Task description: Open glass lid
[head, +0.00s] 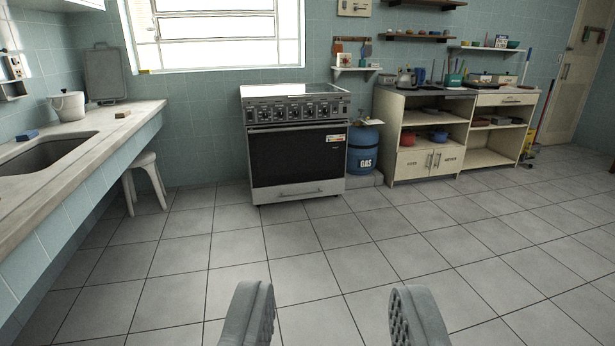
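A stove (296,145) with a dark oven door and a row of knobs stands against the far wall below the window. A pale, shiny flat surface, which looks like the glass lid (290,91), lies level across its top. Burners under it cannot be made out. My gripper (331,305) is at the bottom middle, open and empty, with its two fingers wide apart. It is well short of the stove, with tiled floor between them.
A marble counter (80,139) with a sink runs along the left, with a white stool (146,180) by it. A blue gas cylinder (364,147) stands right of the stove, beside a cream cabinet (430,165). The floor ahead is clear.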

